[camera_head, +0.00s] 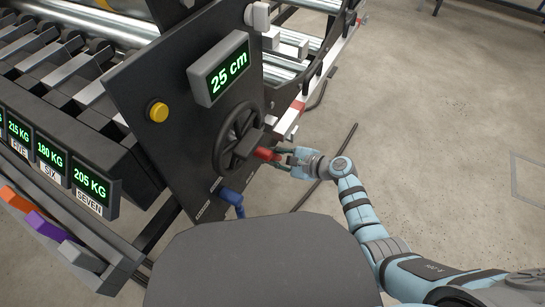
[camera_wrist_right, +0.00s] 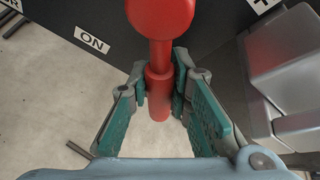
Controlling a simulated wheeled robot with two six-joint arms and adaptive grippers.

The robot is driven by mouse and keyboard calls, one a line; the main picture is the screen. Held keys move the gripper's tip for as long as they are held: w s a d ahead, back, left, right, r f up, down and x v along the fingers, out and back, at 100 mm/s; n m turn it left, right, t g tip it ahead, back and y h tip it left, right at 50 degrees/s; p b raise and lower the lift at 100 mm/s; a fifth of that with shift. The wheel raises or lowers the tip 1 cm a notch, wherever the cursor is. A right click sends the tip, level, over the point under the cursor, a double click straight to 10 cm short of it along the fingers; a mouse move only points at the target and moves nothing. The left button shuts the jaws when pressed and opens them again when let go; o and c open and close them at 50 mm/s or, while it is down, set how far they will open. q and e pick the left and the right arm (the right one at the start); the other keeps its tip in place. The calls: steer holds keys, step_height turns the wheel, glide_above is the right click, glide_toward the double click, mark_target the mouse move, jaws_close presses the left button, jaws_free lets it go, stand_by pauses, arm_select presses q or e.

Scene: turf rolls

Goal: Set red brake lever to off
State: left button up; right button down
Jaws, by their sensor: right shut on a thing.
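The red brake lever (camera_head: 265,154) sticks out from the dark panel (camera_head: 160,65), just below and right of the black handwheel (camera_head: 229,150). My right gripper (camera_head: 284,157) reaches it from the right. In the right wrist view the lever (camera_wrist_right: 159,85) has a round red knob at the top and a thinner stem running down to a thicker sleeve. My right gripper (camera_wrist_right: 160,88) has its teal-padded fingers on both sides of the lever, shut on it. A white ON label (camera_wrist_right: 91,40) is left of the lever. My left gripper is not in view.
A blue handle (camera_head: 232,198) hangs below the wheel. A yellow button (camera_head: 158,111) and a 25 cm display (camera_head: 219,70) are on the panel. A grey block-shaped part (camera_wrist_right: 285,70) stands close on the right in the wrist view. The floor at the right is mostly clear.

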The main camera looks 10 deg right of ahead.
stand_by(0.3)
steer(key=c, duration=1.4)
jaws_free()
steer(key=shift+c, duration=0.2)
steer(key=v, duration=1.2)
